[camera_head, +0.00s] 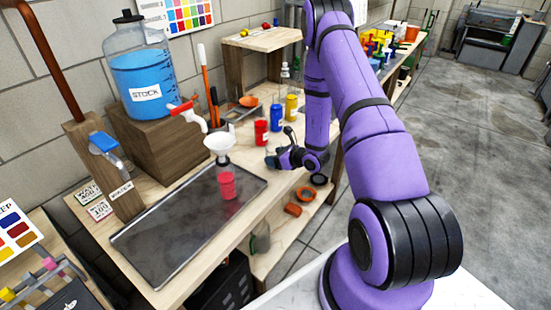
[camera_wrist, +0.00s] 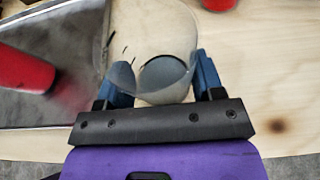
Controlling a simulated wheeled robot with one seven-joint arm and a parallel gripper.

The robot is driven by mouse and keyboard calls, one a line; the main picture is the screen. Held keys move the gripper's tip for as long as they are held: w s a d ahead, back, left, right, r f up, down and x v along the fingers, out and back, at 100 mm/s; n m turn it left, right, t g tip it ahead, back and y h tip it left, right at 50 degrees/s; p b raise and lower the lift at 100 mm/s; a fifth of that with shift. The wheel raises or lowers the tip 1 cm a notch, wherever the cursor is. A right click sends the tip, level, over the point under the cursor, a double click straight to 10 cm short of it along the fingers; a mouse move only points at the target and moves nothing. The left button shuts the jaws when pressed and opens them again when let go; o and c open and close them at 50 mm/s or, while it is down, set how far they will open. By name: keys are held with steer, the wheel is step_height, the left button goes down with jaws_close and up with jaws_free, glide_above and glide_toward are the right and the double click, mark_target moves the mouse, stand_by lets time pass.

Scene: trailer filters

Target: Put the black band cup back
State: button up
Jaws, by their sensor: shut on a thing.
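My gripper (camera_head: 283,158) is low over the wooden workbench, to the right of the metal tray. In the wrist view its two blue fingers (camera_wrist: 161,80) are shut on a clear cup (camera_wrist: 150,32), one on each side. A dark curved shape shows at the cup's lower part; I cannot tell whether it is the black band. In the head view the cup is small beside the fingers and mostly indistinct. I cannot tell whether its base touches the bench.
Red (camera_head: 262,133), blue (camera_head: 277,117) and yellow (camera_head: 291,107) containers stand behind my gripper. The stock jar (camera_head: 145,70) with its red tap is at left. Orange items (camera_head: 300,200) lie on a lower shelf.

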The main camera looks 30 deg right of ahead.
steer(key=shift+f, duration=0.35)
steer(key=shift+f, duration=0.1)
steer(key=o, duration=1.1)
steer(key=shift+c, duration=0.2)
